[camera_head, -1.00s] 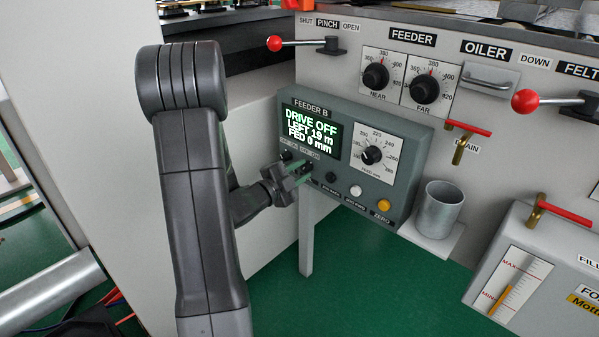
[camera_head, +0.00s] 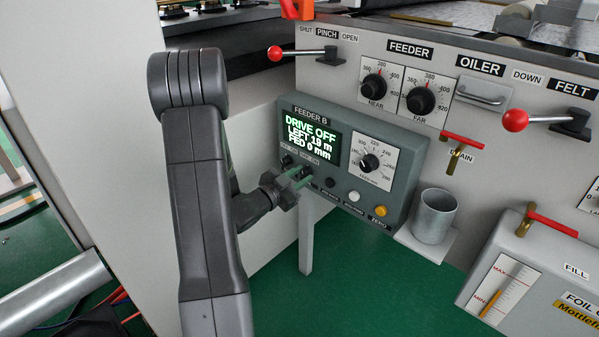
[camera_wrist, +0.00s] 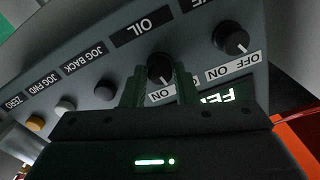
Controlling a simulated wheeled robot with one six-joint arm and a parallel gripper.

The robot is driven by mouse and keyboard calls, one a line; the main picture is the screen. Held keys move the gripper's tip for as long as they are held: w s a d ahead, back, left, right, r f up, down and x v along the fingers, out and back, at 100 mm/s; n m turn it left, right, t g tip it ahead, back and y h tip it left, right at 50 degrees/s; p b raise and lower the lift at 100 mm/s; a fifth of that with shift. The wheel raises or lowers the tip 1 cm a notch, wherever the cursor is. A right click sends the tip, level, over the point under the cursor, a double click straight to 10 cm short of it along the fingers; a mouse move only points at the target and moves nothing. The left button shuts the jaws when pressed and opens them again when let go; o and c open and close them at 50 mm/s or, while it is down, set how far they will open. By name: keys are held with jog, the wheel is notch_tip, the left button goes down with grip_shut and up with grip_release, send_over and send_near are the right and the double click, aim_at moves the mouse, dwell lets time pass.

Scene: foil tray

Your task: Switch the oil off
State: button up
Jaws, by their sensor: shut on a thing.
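The oil knob (camera_wrist: 160,66) is a small black rotary switch under the OIL label (camera_wrist: 141,27) in the upside-down wrist view. My gripper (camera_wrist: 160,88) is shut on it, with one green finger on each side. I cannot tell which way its pointer faces; an ON label shows by it, partly hidden by my gripper. In the head view my gripper (camera_head: 297,181) is at the lower left of the grey FEEDER B panel (camera_head: 408,185), and the oil knob is hard to make out there.
A second black knob (camera_wrist: 231,38) with OFF and ON marks sits beside the oil knob. The screen (camera_head: 311,140) reads DRIVE OFF. A dial (camera_head: 369,162) and black, white and yellow buttons (camera_head: 380,211) are close by. A metal cup (camera_head: 435,216) stands to the right.

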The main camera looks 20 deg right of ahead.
jog(key=n+p, duration=0.2)
jog(key=n, duration=0.2)
dwell(0.6)
jog(key=o, duration=1)
jog(key=p+v, duration=0.1)
jog(key=v, duration=1.3)
jog(key=shift+d+f+p, duration=0.1)
jog(key=shift+p, duration=0.2)
jog(key=shift+d, duration=0.1)
